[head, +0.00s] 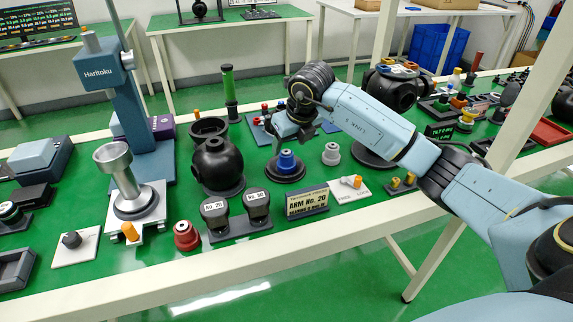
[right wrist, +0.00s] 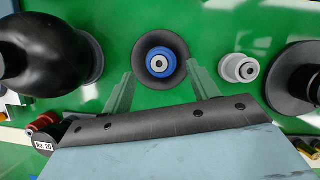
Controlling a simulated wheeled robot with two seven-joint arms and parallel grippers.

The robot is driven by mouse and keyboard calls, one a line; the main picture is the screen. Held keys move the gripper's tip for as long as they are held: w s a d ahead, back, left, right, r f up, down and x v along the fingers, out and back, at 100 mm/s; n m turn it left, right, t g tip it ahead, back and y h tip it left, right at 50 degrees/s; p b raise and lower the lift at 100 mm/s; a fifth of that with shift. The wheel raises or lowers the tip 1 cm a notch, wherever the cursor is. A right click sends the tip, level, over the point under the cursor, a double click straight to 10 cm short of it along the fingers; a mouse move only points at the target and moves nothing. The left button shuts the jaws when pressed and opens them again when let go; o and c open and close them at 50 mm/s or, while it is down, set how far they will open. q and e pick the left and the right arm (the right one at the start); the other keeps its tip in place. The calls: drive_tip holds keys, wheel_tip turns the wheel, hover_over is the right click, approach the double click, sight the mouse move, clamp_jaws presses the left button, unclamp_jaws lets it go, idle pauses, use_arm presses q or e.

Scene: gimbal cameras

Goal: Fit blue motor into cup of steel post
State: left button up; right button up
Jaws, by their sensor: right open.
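The blue motor (head: 287,161) stands upright on a round black base on the green bench. It also shows in the right wrist view (right wrist: 159,63), seen from above, with a light ring at its centre. My right gripper (right wrist: 160,88) is open and empty, its two fingers spread on either side of the motor's near side, apart from it. In the head view my right gripper (head: 295,140) hangs just above the motor. The steel post (head: 122,172) stands at the left with its wide cup (head: 112,152) facing up; it leans in the picture. My left gripper is not in view.
A black spherical housing (head: 217,163) stands between post and motor. A grey motor (head: 331,153) is right of the blue one. A blue Haritoku stand (head: 120,80) rises behind the post.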

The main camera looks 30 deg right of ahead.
sight(287, 152)
drive_tip(key=b+x, duration=0.1)
drive_tip(key=x, duration=0.3)
drive_tip(key=shift+s+a+f, duration=0.1)
drive_tip(key=shift+f, duration=0.45)
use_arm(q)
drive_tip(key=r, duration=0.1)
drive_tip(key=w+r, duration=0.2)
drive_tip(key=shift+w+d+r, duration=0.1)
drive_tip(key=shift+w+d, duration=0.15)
use_arm(e)
drive_tip(key=c, duration=1.2)
